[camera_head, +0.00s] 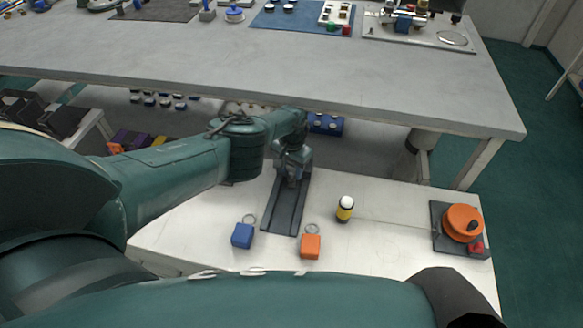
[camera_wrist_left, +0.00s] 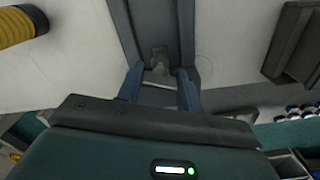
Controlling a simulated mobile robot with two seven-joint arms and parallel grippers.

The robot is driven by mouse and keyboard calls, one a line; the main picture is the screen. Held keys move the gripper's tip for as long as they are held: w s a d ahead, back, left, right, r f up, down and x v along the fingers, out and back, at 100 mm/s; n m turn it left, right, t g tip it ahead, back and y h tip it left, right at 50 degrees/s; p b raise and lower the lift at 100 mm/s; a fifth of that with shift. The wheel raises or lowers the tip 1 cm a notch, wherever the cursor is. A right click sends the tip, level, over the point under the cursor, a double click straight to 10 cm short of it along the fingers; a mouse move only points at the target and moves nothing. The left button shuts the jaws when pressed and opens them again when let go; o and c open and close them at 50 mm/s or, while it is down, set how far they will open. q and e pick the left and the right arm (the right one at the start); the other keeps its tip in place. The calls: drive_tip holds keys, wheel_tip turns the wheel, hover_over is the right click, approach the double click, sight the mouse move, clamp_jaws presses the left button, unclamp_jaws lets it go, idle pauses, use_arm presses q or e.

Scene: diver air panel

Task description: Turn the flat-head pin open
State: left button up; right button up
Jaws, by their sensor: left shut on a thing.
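My left gripper (camera_head: 292,180) reaches down over the far part of a dark rail-like plate (camera_head: 286,212) on the white lower bench. In the left wrist view its two blue-grey fingers (camera_wrist_left: 160,88) stand on either side of a small grey flat piece (camera_wrist_left: 158,62), likely the flat-head pin, on the dark plate (camera_wrist_left: 122,22). The gripper is shut on this piece. The fingers and wrist hide the pin in the head view, and its exact turn cannot be told. My right gripper is not in view.
A blue tag block (camera_head: 242,235), an orange tag block (camera_head: 311,246) and a yellow-black cylinder (camera_head: 344,210) stand near the plate. An orange reel (camera_head: 463,222) sits at the right. The grey upper table (camera_head: 400,100) overhangs behind my gripper.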

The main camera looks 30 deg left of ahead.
use_arm(q)
drive_tip(key=shift+s+d+f+n, duration=0.1)
drive_tip(key=shift+s+f+n, duration=0.1)
drive_tip(key=shift+n, duration=0.2)
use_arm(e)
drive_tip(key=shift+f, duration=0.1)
use_arm(q)
drive_tip(key=o, duration=1)
drive_tip(key=shift+w, duration=0.1)
drive_tip(key=shift+c, duration=0.2)
drive_tip(key=shift+o, duration=0.2)
drive_tip(key=shift+r, duration=0.15)
